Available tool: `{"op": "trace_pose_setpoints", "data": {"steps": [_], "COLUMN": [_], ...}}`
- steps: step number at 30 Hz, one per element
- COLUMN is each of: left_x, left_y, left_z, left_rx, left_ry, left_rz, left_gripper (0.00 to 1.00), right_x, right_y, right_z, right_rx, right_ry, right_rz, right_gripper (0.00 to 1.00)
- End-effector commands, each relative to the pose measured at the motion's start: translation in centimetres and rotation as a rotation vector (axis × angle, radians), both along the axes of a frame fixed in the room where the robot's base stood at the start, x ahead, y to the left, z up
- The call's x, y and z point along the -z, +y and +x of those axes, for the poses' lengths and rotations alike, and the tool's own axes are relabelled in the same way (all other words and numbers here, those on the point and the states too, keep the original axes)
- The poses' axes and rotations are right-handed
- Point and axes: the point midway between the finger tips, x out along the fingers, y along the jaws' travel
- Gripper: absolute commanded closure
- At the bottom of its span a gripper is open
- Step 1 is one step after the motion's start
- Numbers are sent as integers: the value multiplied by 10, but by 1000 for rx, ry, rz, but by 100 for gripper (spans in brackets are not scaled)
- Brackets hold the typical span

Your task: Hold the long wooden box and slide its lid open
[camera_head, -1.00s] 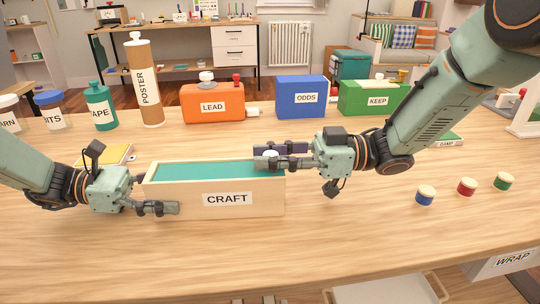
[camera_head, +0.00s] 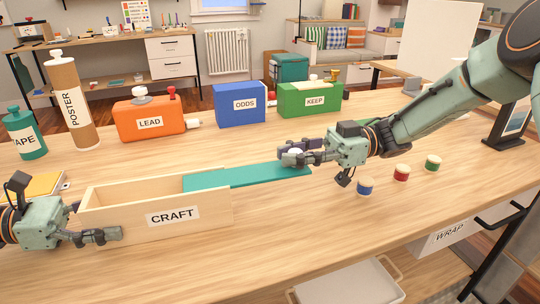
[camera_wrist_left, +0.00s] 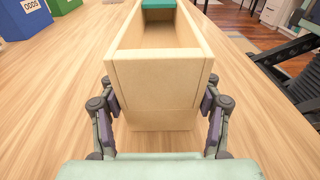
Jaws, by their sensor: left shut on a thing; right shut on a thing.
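The long wooden box (camera_head: 203,219) labelled CRAFT stands on the table at the lower left in the head view. Its teal lid (camera_head: 245,175) is slid far out to the right, and the left part of the box is open and looks empty. My left gripper (camera_head: 95,222) is shut on the box's left end; the left wrist view shows its fingers on both sides of the box end (camera_wrist_left: 160,85). My right gripper (camera_head: 288,155) is shut at the lid's right end, on a small white knob partly hidden by the fingers.
Orange LEAD (camera_head: 150,137), blue ODDS (camera_head: 240,118) and green KEEP (camera_head: 308,113) boxes stand behind. A POSTER tube (camera_head: 75,115) and TAPE bottle (camera_head: 25,145) are at left.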

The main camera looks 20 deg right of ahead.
Motion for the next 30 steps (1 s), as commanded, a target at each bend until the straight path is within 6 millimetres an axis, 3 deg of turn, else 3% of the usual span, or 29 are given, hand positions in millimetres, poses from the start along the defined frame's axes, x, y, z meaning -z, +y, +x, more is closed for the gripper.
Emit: {"op": "trace_pose_setpoints", "data": {"steps": [11,12,19,30], "left_x": [1,1,1,1], "left_y": [5,5,3,2], "left_z": [2,2,2,1], "left_rx": [-10,-9,-8,-4], "left_ry": [-5,-5,-4,-3], "left_rz": [1,2,2,3], "left_gripper": [84,84,84,84], "right_x": [-1,-1,-1,-4], "right_y": [-7,-7,-6,-5], "right_z": [3,3,2,2], "right_rx": [12,12,9,7], "right_ry": [-8,-9,-6,-6], "right_rz": [2,2,0,0], "right_gripper": [100,73,53,52]}}
